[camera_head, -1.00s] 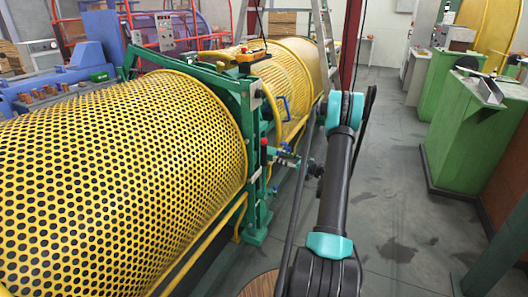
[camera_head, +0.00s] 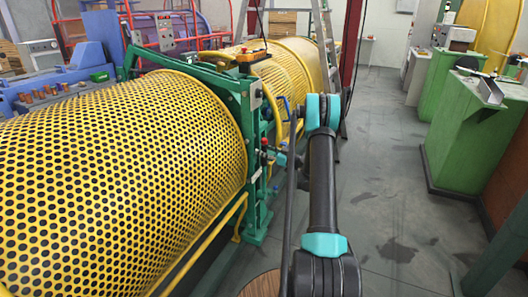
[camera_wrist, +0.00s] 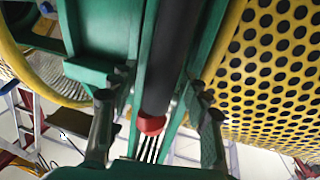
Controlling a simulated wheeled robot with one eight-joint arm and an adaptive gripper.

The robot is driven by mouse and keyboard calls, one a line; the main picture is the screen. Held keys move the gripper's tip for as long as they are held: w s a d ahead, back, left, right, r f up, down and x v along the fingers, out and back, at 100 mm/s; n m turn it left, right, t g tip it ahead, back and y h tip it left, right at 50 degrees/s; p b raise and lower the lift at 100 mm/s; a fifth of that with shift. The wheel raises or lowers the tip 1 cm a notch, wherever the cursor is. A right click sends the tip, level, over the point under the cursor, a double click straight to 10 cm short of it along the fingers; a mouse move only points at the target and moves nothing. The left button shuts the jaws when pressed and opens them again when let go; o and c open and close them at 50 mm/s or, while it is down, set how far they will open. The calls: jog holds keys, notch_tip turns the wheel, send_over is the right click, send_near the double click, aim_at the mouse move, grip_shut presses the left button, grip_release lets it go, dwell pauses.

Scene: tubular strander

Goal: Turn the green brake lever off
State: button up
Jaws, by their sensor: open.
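A dark lever handle with a red end (camera_wrist: 150,123) runs down the middle of the wrist view, in front of a green frame. It appears to be the small red-topped handle (camera_head: 264,142) on the green frame post in the head view. My gripper (camera_wrist: 157,140) is open, with one finger on each side of the handle in the wrist view. I cannot tell whether the handle lies fully between the fingers in depth, and no contact shows. In the head view my gripper (camera_head: 273,157) is small, beside the post and close to the handle.
A yellow perforated guard (camera_head: 120,170) fills the left, and another yellow guard (camera_head: 285,70) stands behind the green frame (camera_head: 235,95). A ladder (camera_head: 325,45) and red post (camera_head: 350,45) stand behind my arm. The floor to the right (camera_head: 390,190) is clear up to green cabinets (camera_head: 465,130).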

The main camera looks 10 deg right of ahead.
grip_shut()
dwell(0.3)
jog(key=w+d+f+m, duration=0.2)
jog(key=w+d+m, duration=0.2)
jog(key=w+d, duration=0.2)
jog(key=shift+w+d+g, duration=0.15)
jog(key=shift+w+g, duration=0.25)
jog(key=shift+w, duration=0.8)
grip_release()
jog(key=v, duration=1.2)
